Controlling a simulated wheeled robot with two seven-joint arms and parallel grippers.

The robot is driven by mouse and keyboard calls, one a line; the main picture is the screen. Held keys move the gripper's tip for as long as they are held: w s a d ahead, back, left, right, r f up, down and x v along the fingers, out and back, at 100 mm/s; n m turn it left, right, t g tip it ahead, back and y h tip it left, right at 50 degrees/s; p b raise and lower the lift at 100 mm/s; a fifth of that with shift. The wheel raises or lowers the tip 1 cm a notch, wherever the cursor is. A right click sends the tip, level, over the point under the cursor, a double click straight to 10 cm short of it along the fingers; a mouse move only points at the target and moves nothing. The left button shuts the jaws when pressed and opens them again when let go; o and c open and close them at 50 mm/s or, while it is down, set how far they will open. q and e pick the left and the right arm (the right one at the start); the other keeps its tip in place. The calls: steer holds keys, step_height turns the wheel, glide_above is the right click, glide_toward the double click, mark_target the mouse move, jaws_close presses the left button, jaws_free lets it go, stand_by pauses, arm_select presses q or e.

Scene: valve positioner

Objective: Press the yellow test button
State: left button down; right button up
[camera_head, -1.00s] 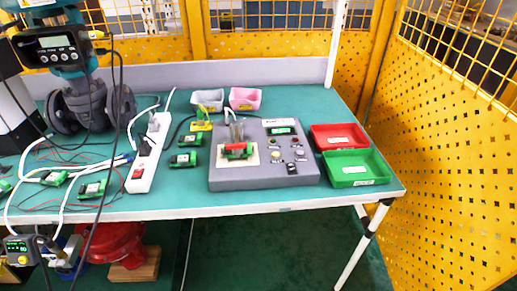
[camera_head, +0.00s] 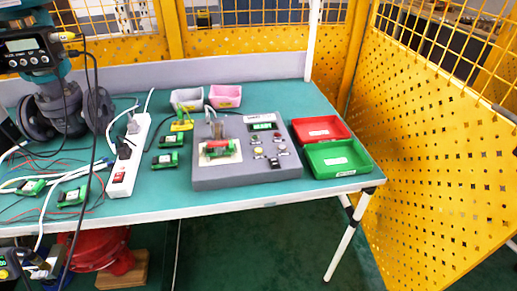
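A grey test box (camera_head: 235,179) sits on the green table. A small yellow button (camera_head: 257,151) is on the right half of its sloped top, among other small knobs and buttons. A small display (camera_head: 263,126) is above them. On the left half of the box, a green circuit board with a red part (camera_head: 218,147) sits on a pale plate. A black switch (camera_head: 275,162) is near the front of the panel. Neither of my grippers is in view, and nothing touches the box's buttons.
A red tray (camera_head: 318,128) and a green tray (camera_head: 337,160) stand right of the box. A white power strip (camera_head: 128,160), loose cables and several small boards lie left. Grey (camera_head: 187,98) and pink (camera_head: 225,96) bins stand behind. A yellow perforated fence (camera_head: 435,150) bounds the right.

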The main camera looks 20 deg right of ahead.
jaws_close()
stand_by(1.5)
